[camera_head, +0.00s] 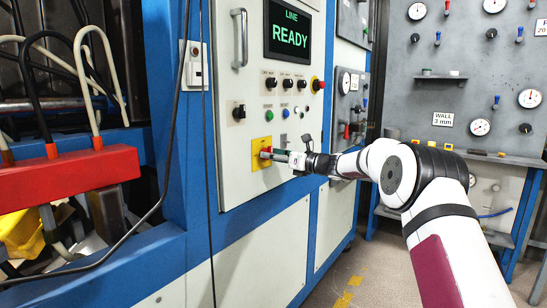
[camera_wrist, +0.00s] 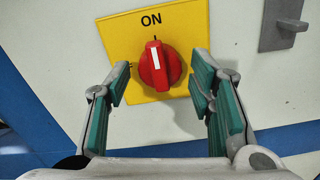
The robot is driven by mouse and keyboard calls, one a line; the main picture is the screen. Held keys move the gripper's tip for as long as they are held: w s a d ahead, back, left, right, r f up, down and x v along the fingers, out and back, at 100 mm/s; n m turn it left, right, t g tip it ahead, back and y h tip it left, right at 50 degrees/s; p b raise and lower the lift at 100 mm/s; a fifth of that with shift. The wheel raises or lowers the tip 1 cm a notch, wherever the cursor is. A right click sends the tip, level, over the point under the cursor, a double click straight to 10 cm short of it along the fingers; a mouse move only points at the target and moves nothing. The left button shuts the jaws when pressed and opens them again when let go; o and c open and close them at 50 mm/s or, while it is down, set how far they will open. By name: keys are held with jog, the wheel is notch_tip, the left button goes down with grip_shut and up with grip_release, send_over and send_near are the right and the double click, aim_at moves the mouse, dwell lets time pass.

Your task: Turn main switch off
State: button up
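The main switch is a red rotary knob (camera_wrist: 160,66) on a yellow plate (camera_wrist: 190,22), both on the pale front of the control cabinet. The knob's white mark points up toward the word ON. In the head view the yellow plate (camera_head: 257,160) shows low on the cabinet, and the knob is partly hidden by my gripper (camera_head: 277,155). In the wrist view my gripper (camera_wrist: 163,98) is open, with green-padded fingers on either side below the knob. The fingers look apart from the knob, and nothing is between them.
A grey latch (camera_wrist: 283,25) sits right of the plate. Above the switch on the cabinet are a black selector (camera_head: 239,112), several small buttons, a red emergency knob (camera_head: 318,84) and a screen reading LINE READY (camera_head: 290,33). A dark cable hangs left of the panel.

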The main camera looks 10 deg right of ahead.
jog(key=c, duration=0.8)
jog(key=shift+n+b, duration=0.3)
jog(key=shift+n, duration=0.1)
jog(key=n+b, duration=1.2)
jog(key=n, duration=0.4)
jog(key=shift+n, duration=0.4)
jog(key=shift+n+b, duration=0.3)
jog(key=shift+b, duration=0.1)
